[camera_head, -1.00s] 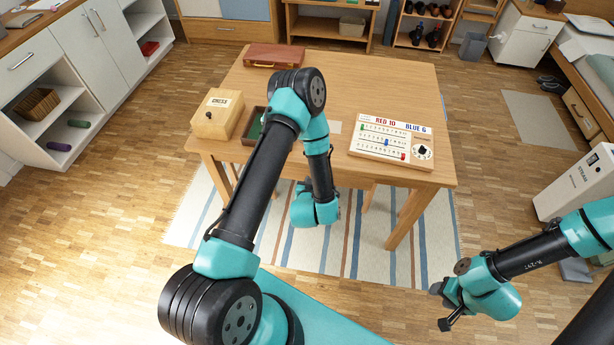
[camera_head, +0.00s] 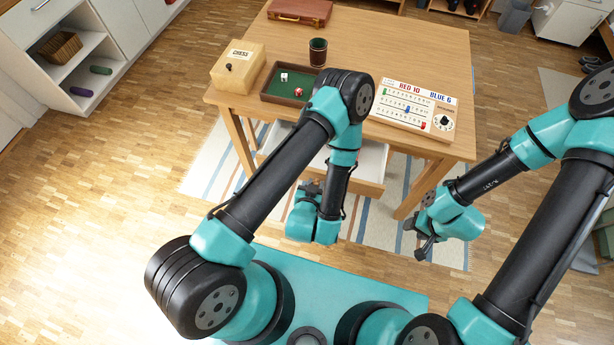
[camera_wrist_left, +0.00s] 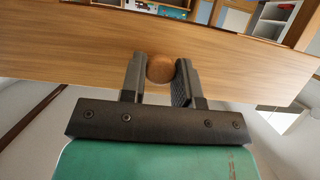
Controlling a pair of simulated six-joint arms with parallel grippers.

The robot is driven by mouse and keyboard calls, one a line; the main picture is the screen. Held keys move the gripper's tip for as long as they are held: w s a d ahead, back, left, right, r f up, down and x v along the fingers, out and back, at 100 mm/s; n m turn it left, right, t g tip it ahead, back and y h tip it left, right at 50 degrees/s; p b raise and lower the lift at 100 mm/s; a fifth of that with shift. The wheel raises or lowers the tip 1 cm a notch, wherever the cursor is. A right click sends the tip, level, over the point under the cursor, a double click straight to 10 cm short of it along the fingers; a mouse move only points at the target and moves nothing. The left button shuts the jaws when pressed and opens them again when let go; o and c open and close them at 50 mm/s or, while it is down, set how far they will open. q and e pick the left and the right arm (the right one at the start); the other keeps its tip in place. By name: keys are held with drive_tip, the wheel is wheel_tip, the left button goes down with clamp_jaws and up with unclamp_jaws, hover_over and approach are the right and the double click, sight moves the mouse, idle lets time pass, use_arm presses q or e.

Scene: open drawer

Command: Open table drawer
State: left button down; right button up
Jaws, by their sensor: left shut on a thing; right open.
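The wooden table (camera_head: 400,50) stands ahead of me. Its drawer (camera_head: 371,165) is pulled partly out at the front, and its pale inside shows on both sides of my left arm. My left gripper (camera_head: 312,187) is at the drawer front, mostly hidden by my own wrist in the head view. In the left wrist view, my left gripper (camera_wrist_left: 160,75) is shut on the round wooden knob (camera_wrist_left: 160,68) of the drawer front (camera_wrist_left: 80,45). My right gripper (camera_head: 416,240) is open and empty, in front of the table's right side, apart from the table.
On the tabletop are a wooden chess box (camera_head: 238,68), a green-lined dice tray (camera_head: 270,90), a dark cup (camera_head: 317,52), a scoreboard (camera_head: 413,106) and a brown case (camera_head: 300,11). A striped rug (camera_head: 205,165) lies under the table. White cabinets (camera_head: 100,45) stand at left.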

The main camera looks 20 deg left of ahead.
use_arm(q)
drive_tip(key=shift+s, duration=0.3)
drive_tip(key=c, duration=0.9)
unclamp_jaws()
drive_tip(key=shift+o, duration=0.2)
drive_tip(key=shift+w, duration=0.1)
